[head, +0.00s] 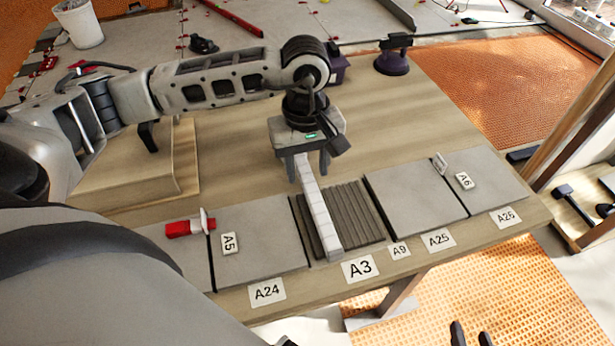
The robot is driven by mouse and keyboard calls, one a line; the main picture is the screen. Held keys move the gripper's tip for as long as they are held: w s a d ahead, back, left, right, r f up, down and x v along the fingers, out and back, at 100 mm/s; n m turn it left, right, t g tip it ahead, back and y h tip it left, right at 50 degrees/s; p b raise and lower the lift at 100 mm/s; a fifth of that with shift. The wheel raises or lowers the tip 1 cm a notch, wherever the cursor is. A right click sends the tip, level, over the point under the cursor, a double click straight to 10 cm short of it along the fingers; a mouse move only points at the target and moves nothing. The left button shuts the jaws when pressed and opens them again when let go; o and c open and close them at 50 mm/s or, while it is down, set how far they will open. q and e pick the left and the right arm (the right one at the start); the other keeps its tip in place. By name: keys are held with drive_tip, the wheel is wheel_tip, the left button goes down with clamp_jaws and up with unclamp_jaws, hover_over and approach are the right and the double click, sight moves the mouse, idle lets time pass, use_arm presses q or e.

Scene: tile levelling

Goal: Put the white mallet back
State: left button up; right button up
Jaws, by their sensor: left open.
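I cannot make out a white mallet for certain. A long, pale segmented bar (317,208) lies over a dark ribbed panel (358,212) in the A3 bay and runs toward the table's front edge. My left gripper (309,168) points down at the bar's far end. Its fingers are apart, on either side of that end; I cannot tell whether they touch it. A red tool with a white end (190,226) lies on the left tiles. A dark-headed mallet (570,200) lies on the low stand at right. My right gripper (472,337) shows only two separated dark fingertips at the bottom edge.
A wooden block (125,178) stands at left. A dark suction cup (392,60) stands at the back. The table's middle right is clear.

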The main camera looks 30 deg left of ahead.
sight(307, 175)
use_arm(q)
wheel_tip(307, 175, up, 8)
drive_tip(key=shift+w+a, duration=0.15)
idle(0.6)
